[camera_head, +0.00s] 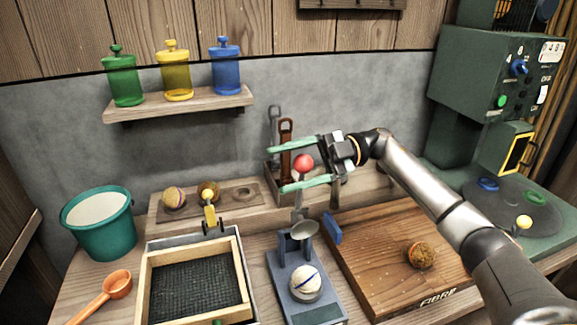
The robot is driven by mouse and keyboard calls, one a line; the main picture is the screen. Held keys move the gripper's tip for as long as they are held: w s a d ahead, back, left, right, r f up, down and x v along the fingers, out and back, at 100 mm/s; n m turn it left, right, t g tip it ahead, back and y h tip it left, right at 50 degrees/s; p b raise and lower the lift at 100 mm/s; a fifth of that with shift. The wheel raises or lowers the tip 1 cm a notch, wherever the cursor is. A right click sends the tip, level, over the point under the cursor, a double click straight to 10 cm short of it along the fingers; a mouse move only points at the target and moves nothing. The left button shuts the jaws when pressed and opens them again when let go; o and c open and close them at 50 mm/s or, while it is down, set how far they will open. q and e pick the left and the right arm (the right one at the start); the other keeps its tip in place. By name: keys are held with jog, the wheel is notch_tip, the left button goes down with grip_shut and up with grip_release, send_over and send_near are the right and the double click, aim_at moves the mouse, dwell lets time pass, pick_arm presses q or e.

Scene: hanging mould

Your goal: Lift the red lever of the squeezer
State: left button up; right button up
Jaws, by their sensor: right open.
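The squeezer (283,263) is a blue-grey device on the bench at bottom centre, with a pale striped ball (304,279) in its seat. Its lever stands raised at the back, with a metal cup (305,232) part-way up and a red knob (303,162) at the top. My right gripper (277,168) reaches in from the right with its green fingers open. In the picture the knob lies between the two fingers, nearer the palm, and seems apart from both. Depth is hard to judge. My left gripper is not in view.
A wooden board (385,275) with a brown ball (420,255) lies right of the squeezer. A framed mesh tray (152,284) stands left. A box of tools (286,140) is behind the gripper. A teal bucket (106,238) and an orange scoop (116,284) are far left.

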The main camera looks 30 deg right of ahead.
jog(key=shift+c, duration=0.2)
grip_shut()
dwell(0.4)
dwell(0.8)
